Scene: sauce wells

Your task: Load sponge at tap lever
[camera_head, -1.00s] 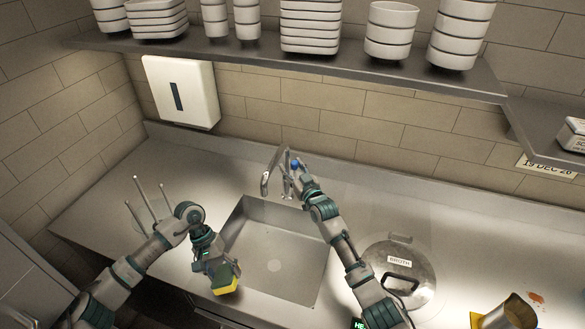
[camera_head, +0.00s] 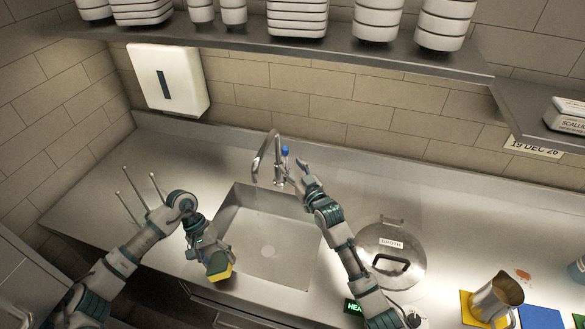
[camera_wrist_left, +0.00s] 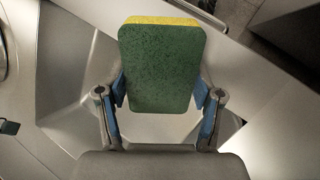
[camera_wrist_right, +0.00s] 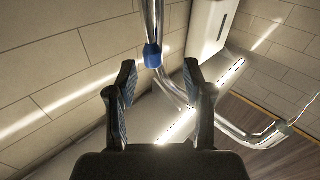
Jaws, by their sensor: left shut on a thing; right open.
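The sponge, green with a yellow layer, is gripped by my left gripper (camera_head: 214,262) at the front left edge of the sink. In the left wrist view the sponge (camera_wrist_left: 160,68) sits between both fingers. The tap (camera_head: 268,158) stands behind the sink, with a blue-tipped lever (camera_head: 285,151) on its right. My right gripper (camera_head: 300,172) is open and empty beside the tap. In the right wrist view the blue lever tip (camera_wrist_right: 152,56) is ahead of and between the open fingers, with the metal spout beyond it.
The sink basin (camera_head: 265,236) is empty. A round lid marked BROTH (camera_head: 391,241) lies to its right. A metal jug (camera_head: 494,297) and a blue pad (camera_head: 541,317) are at far right. A wall dispenser (camera_head: 168,78) and a shelf of stacked bowls are behind.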

